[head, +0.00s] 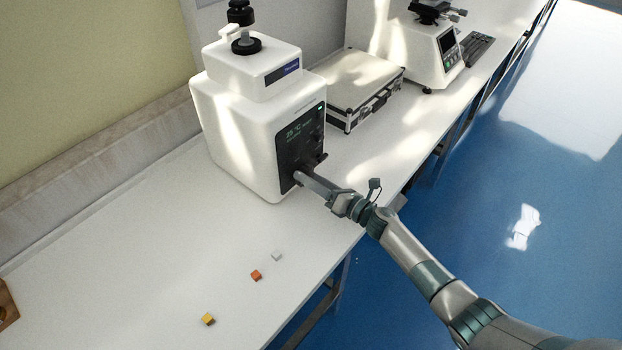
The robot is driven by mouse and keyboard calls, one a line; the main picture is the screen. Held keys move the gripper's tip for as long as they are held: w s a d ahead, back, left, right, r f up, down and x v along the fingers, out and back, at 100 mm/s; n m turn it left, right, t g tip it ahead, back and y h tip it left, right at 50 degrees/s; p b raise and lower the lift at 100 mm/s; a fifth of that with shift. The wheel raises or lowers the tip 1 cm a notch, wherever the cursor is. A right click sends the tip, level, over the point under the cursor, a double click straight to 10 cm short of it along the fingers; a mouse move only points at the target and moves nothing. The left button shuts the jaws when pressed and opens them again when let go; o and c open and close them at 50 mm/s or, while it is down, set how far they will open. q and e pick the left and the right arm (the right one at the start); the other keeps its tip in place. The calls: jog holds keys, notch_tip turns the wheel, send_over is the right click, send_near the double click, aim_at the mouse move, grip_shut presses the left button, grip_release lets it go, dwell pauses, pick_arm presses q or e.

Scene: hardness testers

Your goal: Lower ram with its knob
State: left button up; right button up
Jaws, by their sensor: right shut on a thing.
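A white benchtop machine (233,130) stands on the bench, with a black front panel (300,138) whose small screen shows "25 °C". Black fittings (243,42) stand on its top. My right gripper (302,178) reaches in from the lower right and is at the lower part of the panel. It is shut on a small dark knob there, which the fingers mostly hide. Another small dark control (321,158) shows just above the fingers. The ram itself cannot be made out. My left gripper is not in view.
Yellow (208,319), orange (256,274) and pale (276,255) small cubes lie on the white bench (150,270). A silver case (362,85) and a white tester (425,50) stand further back. Blue floor lies to the right.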

jog(key=shift+f, duration=0.1)
jog(key=shift+n+b, duration=1.3)
jog(key=shift+n, duration=0.6)
jog(key=shift+n+b, duration=0.9)
jog(key=shift+n, duration=0.6)
jog(key=o, duration=1.1)
jog(key=shift+c, duration=0.2)
